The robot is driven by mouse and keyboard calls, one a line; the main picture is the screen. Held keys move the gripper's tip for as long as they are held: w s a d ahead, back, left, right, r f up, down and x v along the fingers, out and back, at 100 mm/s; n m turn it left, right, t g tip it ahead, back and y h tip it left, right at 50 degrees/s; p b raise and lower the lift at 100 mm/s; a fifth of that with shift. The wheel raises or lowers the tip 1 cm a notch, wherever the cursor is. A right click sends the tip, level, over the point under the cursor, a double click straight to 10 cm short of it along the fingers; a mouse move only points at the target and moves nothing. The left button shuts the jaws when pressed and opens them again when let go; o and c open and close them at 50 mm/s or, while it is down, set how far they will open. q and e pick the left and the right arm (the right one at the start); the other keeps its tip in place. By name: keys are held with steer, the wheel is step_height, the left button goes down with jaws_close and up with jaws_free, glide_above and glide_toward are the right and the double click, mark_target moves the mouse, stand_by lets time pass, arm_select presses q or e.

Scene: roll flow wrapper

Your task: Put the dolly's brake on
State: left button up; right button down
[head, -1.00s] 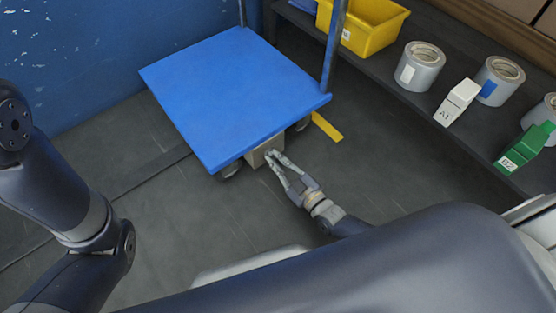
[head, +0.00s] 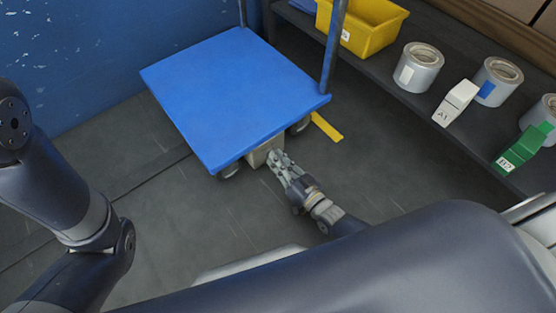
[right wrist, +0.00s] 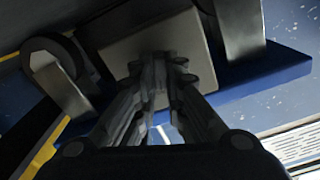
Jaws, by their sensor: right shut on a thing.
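The dolly has a flat blue deck (head: 235,95) and stands on the floor beside the blue wall. A beige box (head: 262,151) sits under its near edge and shows as a pale block in the right wrist view (right wrist: 135,42). My right gripper (head: 274,158) is at the front of this box, with its fingers closed together. It is shut on a small brake part at the box face, which the fingers hide. The fingers (right wrist: 166,65) also reach the box in the right wrist view. My left gripper is not in view; only my left arm links show.
Dolly wheels (head: 229,170) show beside the box. A dark shelf (head: 455,130) on the right holds a yellow bin (head: 372,35) and several tape rolls (head: 419,67). The floor at the near left is clear.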

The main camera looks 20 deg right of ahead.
steer(key=shift+f+m, duration=0.1)
steer(key=shift+m, duration=1)
steer(key=c, duration=1.7)
jaws_free()
steer(key=shift+o, duration=0.2)
steer(key=shift+s, duration=0.15)
steer(key=v, duration=1.2)
